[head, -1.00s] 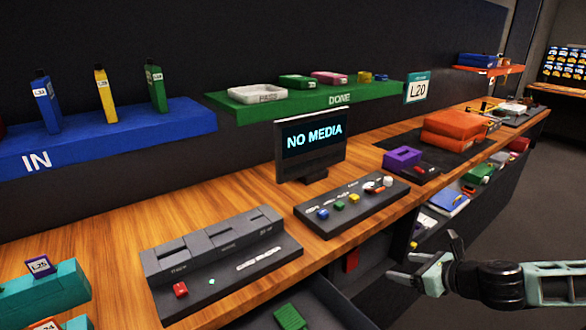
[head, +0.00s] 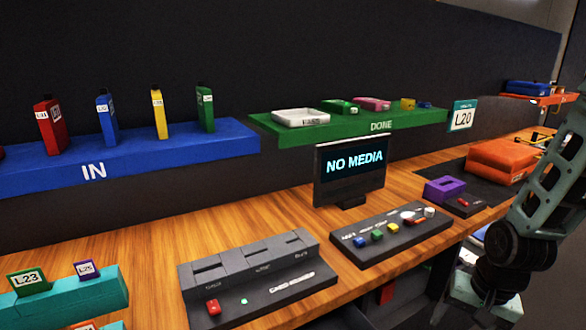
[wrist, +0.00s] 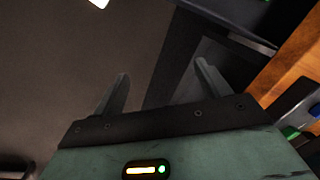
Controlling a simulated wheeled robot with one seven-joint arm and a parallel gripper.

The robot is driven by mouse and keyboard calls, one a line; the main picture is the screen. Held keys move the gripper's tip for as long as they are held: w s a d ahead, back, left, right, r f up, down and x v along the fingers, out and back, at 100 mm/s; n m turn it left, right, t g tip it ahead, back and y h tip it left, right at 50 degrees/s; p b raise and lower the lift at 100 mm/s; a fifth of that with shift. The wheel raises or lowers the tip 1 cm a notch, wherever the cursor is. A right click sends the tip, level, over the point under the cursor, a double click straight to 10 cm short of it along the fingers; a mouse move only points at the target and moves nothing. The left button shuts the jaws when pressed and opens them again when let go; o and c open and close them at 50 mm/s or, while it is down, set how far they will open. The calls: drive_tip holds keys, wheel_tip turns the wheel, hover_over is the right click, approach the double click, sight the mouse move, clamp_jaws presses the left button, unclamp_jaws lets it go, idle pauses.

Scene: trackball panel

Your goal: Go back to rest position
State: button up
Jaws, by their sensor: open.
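My gripper (wrist: 158,92) shows in the wrist view with its two fingers spread apart and nothing between them. It hangs over the dark floor beside the bench front. In the head view my arm stands at the right edge, and the fingertips are not visible there. The wooden bench (head: 130,245) carries a grey card reader panel (head: 290,285) with a red button, and a control panel (head: 390,238) with coloured buttons and a white ball. A monitor (head: 350,170) behind them reads "NO MEDIA".
A blue IN shelf (head: 150,148) holds several upright coloured cartridges. A green DONE shelf (head: 350,128) holds a white tray (head: 300,117) and small items. Teal holders (head: 95,295) stand at lower left. An orange case (head: 500,160) and a purple block (head: 445,189) sit at right, near my arm.

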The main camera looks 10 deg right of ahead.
drive_tip(key=a+r+n+t+h, duration=0.1)
drive_tip(key=a+r+n, duration=0.1)
drive_tip(key=r+n, duration=0.3)
drive_tip(key=a+r+n+t, duration=0.1)
drive_tip(key=a+r+n, duration=0.15)
drive_tip(key=r, duration=0.55)
drive_tip(key=s+a+n+g, duration=0.1)
drive_tip(key=s+a+n, duration=0.2)
drive_tip(key=s+a, duration=0.3)
drive_tip(key=s+a+r+n+g, duration=0.1)
drive_tip(key=s+a+n+g, duration=0.1)
drive_tip(key=s+a+n, duration=0.2)
drive_tip(key=s+a, duration=0.3)
drive_tip(key=a, duration=0.5)
drive_tip(key=shift+r, duration=0.25)
